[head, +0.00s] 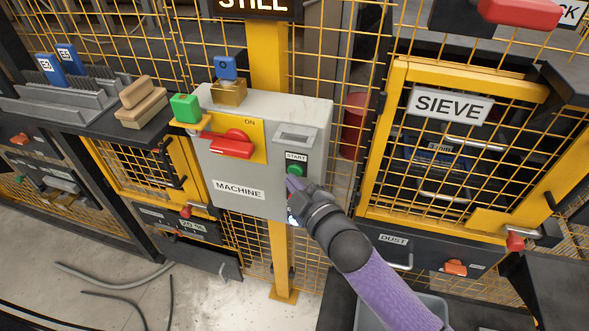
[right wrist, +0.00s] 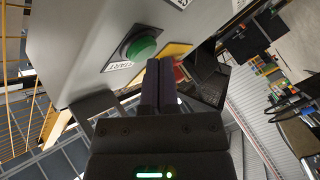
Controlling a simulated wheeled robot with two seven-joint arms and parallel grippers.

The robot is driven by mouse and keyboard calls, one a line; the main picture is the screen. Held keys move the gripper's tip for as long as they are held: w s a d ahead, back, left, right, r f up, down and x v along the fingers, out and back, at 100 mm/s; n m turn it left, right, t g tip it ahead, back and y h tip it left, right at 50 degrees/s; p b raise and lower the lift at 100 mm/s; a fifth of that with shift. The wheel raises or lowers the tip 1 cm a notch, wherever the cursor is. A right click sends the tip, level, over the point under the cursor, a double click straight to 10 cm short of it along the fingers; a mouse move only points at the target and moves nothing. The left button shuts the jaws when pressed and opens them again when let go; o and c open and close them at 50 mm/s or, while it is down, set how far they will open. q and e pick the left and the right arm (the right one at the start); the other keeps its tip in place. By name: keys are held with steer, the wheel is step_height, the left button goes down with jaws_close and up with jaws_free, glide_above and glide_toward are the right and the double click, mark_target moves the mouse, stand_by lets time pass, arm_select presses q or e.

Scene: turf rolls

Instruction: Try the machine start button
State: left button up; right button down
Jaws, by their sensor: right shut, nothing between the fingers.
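The green start button (head: 296,170) sits under a START label on the right part of the grey machine box (head: 210,160). It also shows in the right wrist view as a round green button (right wrist: 140,47) in a dark ring. My right gripper (head: 292,184) is shut and empty, with its fingertips just below the button in the head view. In the right wrist view its fingers (right wrist: 158,65) end beside the button; I cannot tell whether they touch the box. A red switch handle (head: 232,145) lies on a yellow plate marked ON. My left gripper is not in view.
A green block (head: 185,108) and a blue padlock-like piece (head: 226,67) are at the box's top left. A yellow mesh gate labelled SIEVE (head: 451,106) stands to the right. A grey bin (head: 425,306) is below my right arm. Dark hoses (head: 115,280) lie on the floor.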

steer(key=shift+s+a, duration=0.15)
steer(key=shift+s, duration=0.25)
steer(key=s, duration=0.1)
steer(key=s+a+p, duration=0.1)
steer(key=s, duration=0.1)
steer(key=s+p, duration=0.1)
steer(key=shift+s+a, duration=0.25)
steer(key=shift+s, duration=0.1)
stand_by(0.5)
